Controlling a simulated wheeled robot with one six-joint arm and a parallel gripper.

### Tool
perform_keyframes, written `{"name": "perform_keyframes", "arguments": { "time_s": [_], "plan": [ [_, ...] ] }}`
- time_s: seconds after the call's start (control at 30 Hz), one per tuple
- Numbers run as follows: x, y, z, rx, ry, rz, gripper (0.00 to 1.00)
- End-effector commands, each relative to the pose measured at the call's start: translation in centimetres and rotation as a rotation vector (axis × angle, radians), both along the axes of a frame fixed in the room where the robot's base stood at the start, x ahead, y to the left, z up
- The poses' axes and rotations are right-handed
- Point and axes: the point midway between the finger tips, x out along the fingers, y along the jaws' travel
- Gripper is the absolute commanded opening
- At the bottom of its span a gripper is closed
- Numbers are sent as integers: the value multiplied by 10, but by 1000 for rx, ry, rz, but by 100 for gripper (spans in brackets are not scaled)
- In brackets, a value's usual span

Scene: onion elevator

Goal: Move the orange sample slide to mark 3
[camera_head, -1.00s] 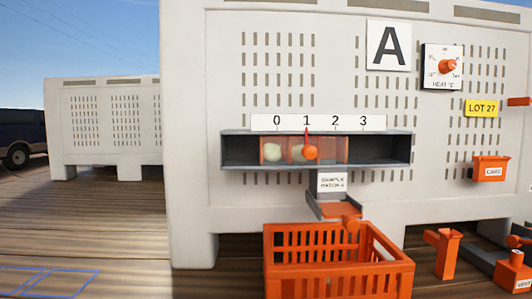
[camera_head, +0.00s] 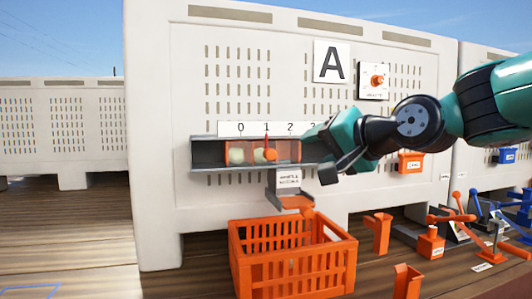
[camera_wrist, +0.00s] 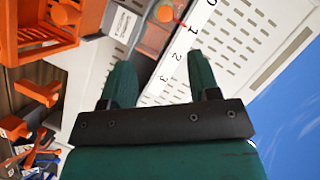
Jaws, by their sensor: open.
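The orange sample slide (camera_head: 285,151) is a see-through orange carriage in a long grey channel on the front of the white bin. Its round orange knob (camera_head: 270,155) and red pointer (camera_head: 266,142) stand at 1 on the white scale (camera_head: 228,129). Pale lumps show through its left part. In the wrist view the knob (camera_wrist: 165,14) is at the top, beyond the fingers. My gripper (camera_head: 317,154) is open and empty, to the right of the knob, in front of the channel's right part.
A grey chute (camera_head: 289,195) with a label hangs below the channel, above an open orange crate (camera_head: 292,262). An orange card box (camera_head: 410,162) and a dial (camera_head: 377,81) are at the right. Several orange and blue fixtures stand lower right.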

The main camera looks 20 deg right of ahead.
Motion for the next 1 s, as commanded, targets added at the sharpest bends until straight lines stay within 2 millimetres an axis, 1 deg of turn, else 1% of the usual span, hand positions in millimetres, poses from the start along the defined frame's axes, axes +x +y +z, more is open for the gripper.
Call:
{"name": "perform_keyframes", "arguments": {
  "time_s": [0.03,0.07,0.17,0.27,0.7,0.83,1.0],
  "plan": [
    [5,-4,7,22,-18,-19,56],
    [8,-5,10,32,-26,-25,56],
    [19,-1,9,40,-27,-25,56],
    [36,7,4,37,-24,-21,56],
    [128,37,-18,34,-22,-21,56],
    [147,44,-23,34,-25,-21,56],
    [161,48,-28,34,-26,-23,56]
  ]
}}
